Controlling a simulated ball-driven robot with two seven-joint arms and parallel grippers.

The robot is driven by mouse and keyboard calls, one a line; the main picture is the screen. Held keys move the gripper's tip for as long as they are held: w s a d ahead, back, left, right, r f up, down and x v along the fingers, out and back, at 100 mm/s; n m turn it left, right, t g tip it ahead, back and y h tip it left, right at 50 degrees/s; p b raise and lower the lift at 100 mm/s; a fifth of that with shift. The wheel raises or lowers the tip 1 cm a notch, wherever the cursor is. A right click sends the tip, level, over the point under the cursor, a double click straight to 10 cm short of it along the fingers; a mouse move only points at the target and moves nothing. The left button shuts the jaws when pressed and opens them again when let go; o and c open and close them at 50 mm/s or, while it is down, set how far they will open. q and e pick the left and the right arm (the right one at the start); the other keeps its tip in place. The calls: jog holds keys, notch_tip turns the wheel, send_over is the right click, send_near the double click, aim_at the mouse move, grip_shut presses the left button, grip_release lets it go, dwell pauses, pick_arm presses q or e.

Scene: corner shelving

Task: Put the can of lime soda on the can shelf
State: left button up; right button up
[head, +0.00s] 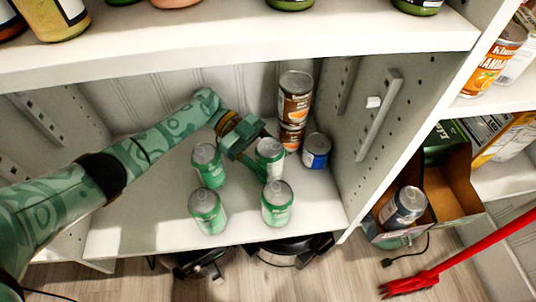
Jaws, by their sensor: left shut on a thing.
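My left arm reaches in from the left over the lower shelf (130,238). My left gripper (262,150) is shut on a green can (271,157), the lime soda by its colour; its label is too small to read. The can stands about upright among the others; I cannot tell whether it touches the shelf. Three similar green cans stand close by: one to the left (209,170), one at front left (207,212) and one in front (277,207). My right gripper is not in view.
Two stacked brown cans (295,105) and a blue can (316,153) stand behind, near the right side panel (390,70). The upper shelf (230,45) overhangs the space. An open box (455,180) with a can (403,207) and a red-handled tool (450,265) are at right.

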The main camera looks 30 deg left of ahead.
pick_arm(q)
jog(key=o, duration=1.4)
jog(key=shift+r, duration=0.1)
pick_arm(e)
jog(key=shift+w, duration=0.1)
